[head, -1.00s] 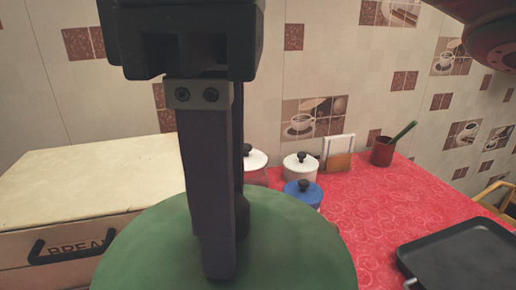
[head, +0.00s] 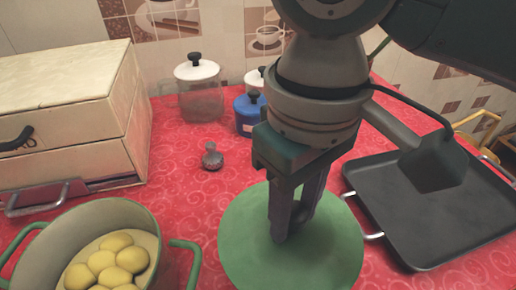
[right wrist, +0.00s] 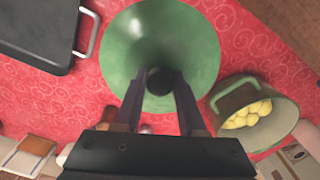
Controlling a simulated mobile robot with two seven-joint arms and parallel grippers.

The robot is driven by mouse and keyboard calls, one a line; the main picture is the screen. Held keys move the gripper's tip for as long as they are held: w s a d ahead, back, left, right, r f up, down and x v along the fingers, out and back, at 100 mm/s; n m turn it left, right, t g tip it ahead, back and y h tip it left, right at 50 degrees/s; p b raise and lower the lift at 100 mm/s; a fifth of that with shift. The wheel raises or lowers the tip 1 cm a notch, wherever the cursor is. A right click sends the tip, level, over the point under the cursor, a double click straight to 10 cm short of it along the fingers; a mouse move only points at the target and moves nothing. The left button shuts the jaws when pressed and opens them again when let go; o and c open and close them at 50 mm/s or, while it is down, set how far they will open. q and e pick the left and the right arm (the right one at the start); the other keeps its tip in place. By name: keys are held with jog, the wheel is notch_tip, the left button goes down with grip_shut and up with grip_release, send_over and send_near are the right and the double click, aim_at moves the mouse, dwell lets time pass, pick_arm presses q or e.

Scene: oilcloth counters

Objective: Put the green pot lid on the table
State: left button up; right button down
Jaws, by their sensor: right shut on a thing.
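The green pot lid (head: 335,245) is round, with a dark knob hidden behind the fingers in the head view. It is over the red-patterned table (head: 185,185), between the pot and the black pan; I cannot tell whether it touches the cloth. My right gripper (head: 285,232) points down and is shut on the lid's knob. The right wrist view shows the lid (right wrist: 165,30) beyond the fingers (right wrist: 160,85), with the dark knob between them. The green pot (head: 45,218), uncovered and holding several yellow round items, stands at the lower left. My left gripper is not in view.
The black pan (head: 415,215) lies just right of the lid, its metal handle close to the lid's edge. A bread box (head: 65,120) is at the left. A white-lidded pot (head: 200,95), a blue pot (head: 248,118) and a small dark shaker (head: 212,156) stand behind.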

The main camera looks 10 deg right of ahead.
aim_at(289, 245)
pick_arm(q)
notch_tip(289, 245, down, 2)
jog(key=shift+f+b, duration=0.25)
jog(key=shift+b, duration=0.75)
pick_arm(e)
notch_tip(289, 245, down, 7)
jog(key=shift+f, duration=0.2)
jog(key=shift+f, duration=0.15)
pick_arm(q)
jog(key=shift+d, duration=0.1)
pick_arm(e)
jog(key=c, duration=0.5)
grip_release()
